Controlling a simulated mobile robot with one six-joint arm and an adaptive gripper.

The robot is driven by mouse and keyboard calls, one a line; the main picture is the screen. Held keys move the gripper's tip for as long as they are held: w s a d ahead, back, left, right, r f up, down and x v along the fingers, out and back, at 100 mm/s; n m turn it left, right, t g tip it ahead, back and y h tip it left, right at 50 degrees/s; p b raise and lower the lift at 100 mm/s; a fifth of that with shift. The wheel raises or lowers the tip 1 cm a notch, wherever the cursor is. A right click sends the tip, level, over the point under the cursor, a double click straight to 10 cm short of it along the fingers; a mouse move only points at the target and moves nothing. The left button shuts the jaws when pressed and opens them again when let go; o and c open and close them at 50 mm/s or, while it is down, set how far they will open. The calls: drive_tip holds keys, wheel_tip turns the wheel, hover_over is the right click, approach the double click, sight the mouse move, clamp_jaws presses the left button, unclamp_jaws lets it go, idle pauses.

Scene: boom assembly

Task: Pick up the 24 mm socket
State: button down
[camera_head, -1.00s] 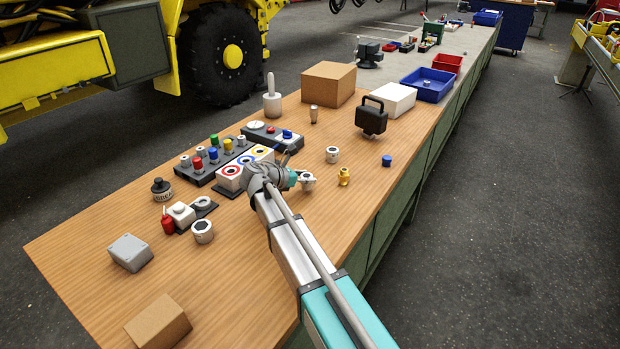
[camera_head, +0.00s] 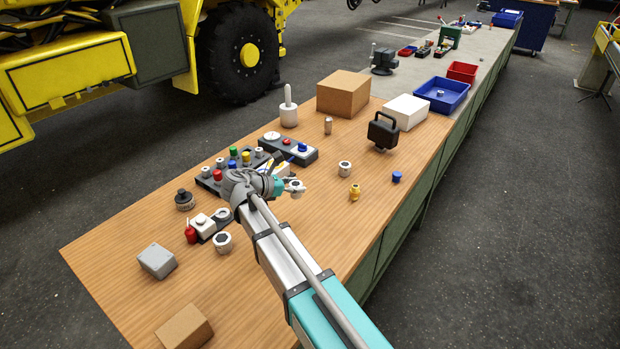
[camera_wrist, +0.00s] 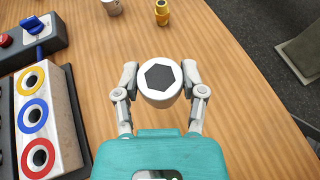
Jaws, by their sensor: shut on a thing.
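A white socket (camera_wrist: 160,82) with a dark hexagonal opening sits between my fingertips in the wrist view. My gripper (camera_wrist: 160,76) is shut on it, one finger on each side. In the head view the socket (camera_head: 296,188) shows just beyond my gripper (camera_head: 284,186). No size mark is readable on it. How high it is above the wooden bench (camera_head: 310,240) is hard to tell. Two similar sockets stand on the bench, one farther back (camera_head: 345,169) and one near the left (camera_head: 223,243).
A white block with coloured rings (camera_wrist: 42,115) is close on the left. A brass fitting (camera_head: 355,192) and a blue cap (camera_head: 397,177) stand to the right. A black lamp-like case (camera_head: 382,131) and cardboard box (camera_head: 343,93) are farther back. The bench right of my arm is mostly clear.

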sight(294, 186)
drive_tip(key=shift+s+a+r+p, duration=0.2)
drive_tip(key=shift+s+a+r, duration=0.15)
drive_tip(key=shift+s+a, duration=0.2)
drive_tip(key=shift+s+a+r+p, duration=0.2)
drive_tip(key=shift+s+a+r, duration=0.15)
drive_tip(key=shift+s, duration=0.25)
